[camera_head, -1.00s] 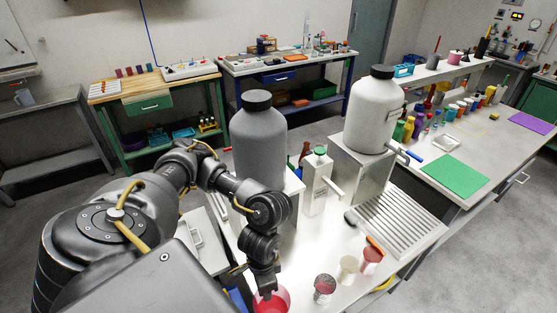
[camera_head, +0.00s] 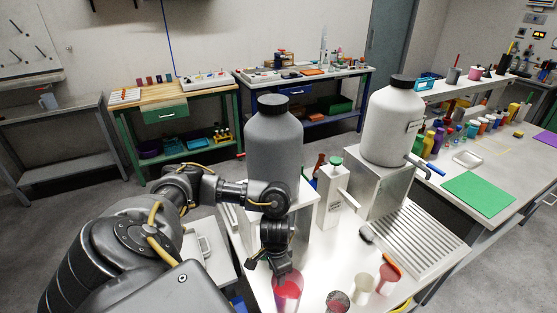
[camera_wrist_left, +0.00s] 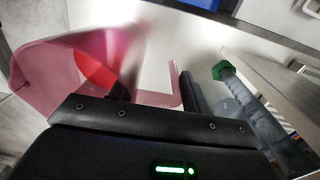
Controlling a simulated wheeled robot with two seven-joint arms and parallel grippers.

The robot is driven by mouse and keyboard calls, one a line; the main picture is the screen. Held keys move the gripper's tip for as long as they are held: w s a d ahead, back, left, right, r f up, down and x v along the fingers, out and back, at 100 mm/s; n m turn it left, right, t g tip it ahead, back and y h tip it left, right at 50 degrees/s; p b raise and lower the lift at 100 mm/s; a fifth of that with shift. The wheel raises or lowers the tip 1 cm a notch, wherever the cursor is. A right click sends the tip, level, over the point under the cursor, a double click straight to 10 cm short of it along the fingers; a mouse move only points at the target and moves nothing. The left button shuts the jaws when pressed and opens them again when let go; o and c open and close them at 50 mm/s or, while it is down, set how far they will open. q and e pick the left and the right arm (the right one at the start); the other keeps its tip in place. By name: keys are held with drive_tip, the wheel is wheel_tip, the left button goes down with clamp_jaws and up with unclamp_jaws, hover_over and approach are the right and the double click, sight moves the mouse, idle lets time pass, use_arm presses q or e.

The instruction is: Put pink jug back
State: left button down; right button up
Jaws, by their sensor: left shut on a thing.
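The pink jug (camera_head: 288,293) is near the bottom middle of the head view, at the near left part of the steel bench. My left gripper (camera_head: 277,270) is shut on it from above and behind. In the left wrist view the jug (camera_wrist_left: 45,82) fills the upper left, tilted in that picture, with its red inside showing. Its pink handle (camera_wrist_left: 175,85) is by the fingers of the gripper. Whether the jug's base touches the bench is cut off from view. My right gripper is not in view.
Several small cups, one speckled (camera_head: 338,301), stand right of the jug. Behind are a grey bottle (camera_head: 274,145), a white dispenser with a green cap (camera_head: 331,200), a white bottle (camera_head: 391,122) and a ribbed drain tray (camera_head: 415,238). A green mat (camera_head: 478,193) lies farther right.

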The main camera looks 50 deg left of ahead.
use_arm(q)
drive_tip(key=shift+w+a+f, duration=0.4)
drive_tip(key=shift+w+f, duration=0.1)
drive_tip(key=shift+f, duration=0.2)
drive_tip(key=shift+w+a+f, duration=0.35)
drive_tip(key=shift+w+f, duration=0.15)
drive_tip(key=shift+f, duration=0.2)
drive_tip(key=shift+w+a+f, duration=0.1)
drive_tip(key=shift+f, duration=0.85)
drive_tip(key=shift+w+a+f, duration=0.1)
drive_tip(key=shift+f, duration=0.9)
drive_tip(key=c, duration=0.7)
unclamp_jaws()
drive_tip(key=shift+a+r+p, duration=0.1)
drive_tip(key=shift+r+p, duration=0.95)
drive_tip(key=shift+r, duration=5.1)
